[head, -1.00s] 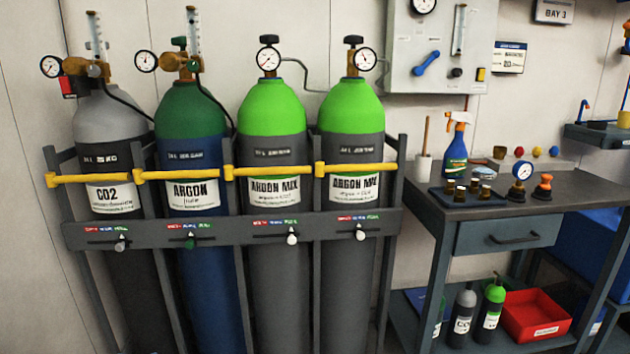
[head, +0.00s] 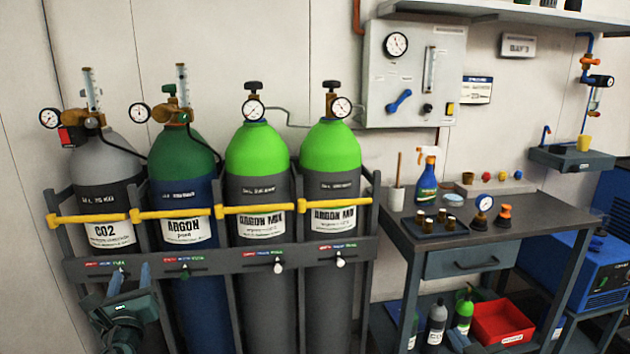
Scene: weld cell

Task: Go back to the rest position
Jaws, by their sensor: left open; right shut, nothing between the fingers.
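My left gripper (head: 131,277) is at the lower left of the head view, in front of the grey CO2 cylinder (head: 104,190) and the rack's lower bar. Its two fingers point up and stand apart, with nothing between them. My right gripper (head: 457,338) shows only as a small dark tip at the bottom edge, in front of the bench's lower shelf. It is shut and empty; the rest of it is out of frame.
The cylinder rack (head: 210,268) holds the CO2, argon and two argon mix cylinders behind yellow bars. The workbench (head: 520,215) stands to the right, with a spray bottle (head: 427,182) and a gauge on top. A red bin (head: 502,322) sits on its lower shelf.

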